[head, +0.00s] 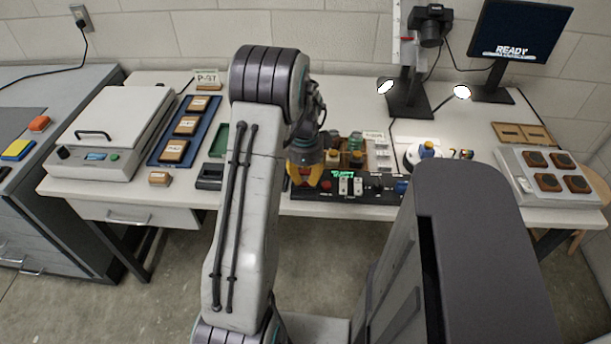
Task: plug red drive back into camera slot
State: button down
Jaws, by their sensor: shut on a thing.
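My gripper (305,180), with yellow-orange fingers, is low at the front left of a black control box (390,196). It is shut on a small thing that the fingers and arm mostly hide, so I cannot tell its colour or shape. The box has a green lit display (343,174), a red spot (326,184) beside the fingers, and white switch plates (350,186). I cannot tell which opening is the camera slot. A black camera (430,26) sits on a stand (407,100) at the back. I cannot make out the red drive for sure.
A blue tray (159,160) with several labelled blocks and a grey lidded machine (112,132) stand on the left. Small items crowd behind the control box.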

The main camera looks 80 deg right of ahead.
jog(key=shift+f+b, duration=0.35)
jog(key=shift+f, duration=0.15)
jog(key=c, duration=1.5)
grip_release()
jog(key=shift+r, duration=0.15)
jog(key=shift+a+r+p, duration=0.15)
jog(key=shift+r+p, duration=1.8)
jog(key=shift+r, duration=0.75)
jog(key=shift+a+r+p, duration=0.15)
jog(key=shift+r+p, duration=1.75)
jog(key=shift+r, duration=0.8)
